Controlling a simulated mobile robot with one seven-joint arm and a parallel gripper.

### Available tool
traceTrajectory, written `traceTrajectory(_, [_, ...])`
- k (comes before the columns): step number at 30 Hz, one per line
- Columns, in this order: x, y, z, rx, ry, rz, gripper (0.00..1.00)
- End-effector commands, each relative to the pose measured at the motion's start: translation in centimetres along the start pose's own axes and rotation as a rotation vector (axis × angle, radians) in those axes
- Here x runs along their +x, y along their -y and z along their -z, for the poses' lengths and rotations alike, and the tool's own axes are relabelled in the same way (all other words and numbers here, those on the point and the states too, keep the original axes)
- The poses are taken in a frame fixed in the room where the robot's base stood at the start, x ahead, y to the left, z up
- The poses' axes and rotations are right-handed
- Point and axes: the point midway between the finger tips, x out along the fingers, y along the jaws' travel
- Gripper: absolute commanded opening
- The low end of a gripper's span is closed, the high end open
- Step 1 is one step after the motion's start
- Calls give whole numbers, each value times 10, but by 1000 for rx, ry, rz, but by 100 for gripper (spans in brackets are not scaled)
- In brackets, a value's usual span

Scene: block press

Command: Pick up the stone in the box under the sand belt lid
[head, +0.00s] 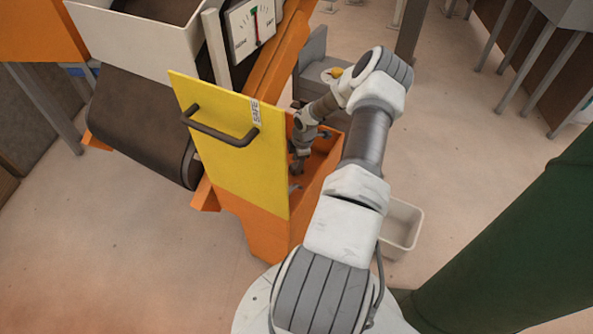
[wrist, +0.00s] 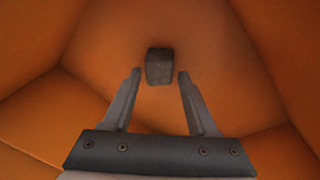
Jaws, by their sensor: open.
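The stone (wrist: 160,67) is a small dark grey block on the orange floor inside the box. In the wrist view it lies just beyond and between the tips of my gripper (wrist: 157,75), which is open and empty. In the head view my gripper (head: 296,172) reaches down into the orange box (head: 252,222); the stone is hidden there. The yellow lid (head: 233,155), with a dark handle and a "SAFE" label, stands upright at the left of the box opening.
Orange walls surround my gripper closely. The dark sand belt (head: 140,125) and a dial gauge (head: 252,25) are left of and above the box. A white bin (head: 402,228) stands on the floor right of the box. A large green column (head: 520,235) is at far right.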

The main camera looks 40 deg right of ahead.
Motion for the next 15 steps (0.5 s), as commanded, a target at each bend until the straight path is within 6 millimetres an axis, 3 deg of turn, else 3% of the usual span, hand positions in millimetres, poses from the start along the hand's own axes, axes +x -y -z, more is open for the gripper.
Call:
traceTrajectory(1, [13,1,0,1,-2,2,58])
traceTrajectory(3, [21,1,0,1,-1,1,58])
traceTrajectory(11, [23,0,0,0,0,1,58])
traceTrajectory(15, [23,0,0,0,0,1,33])
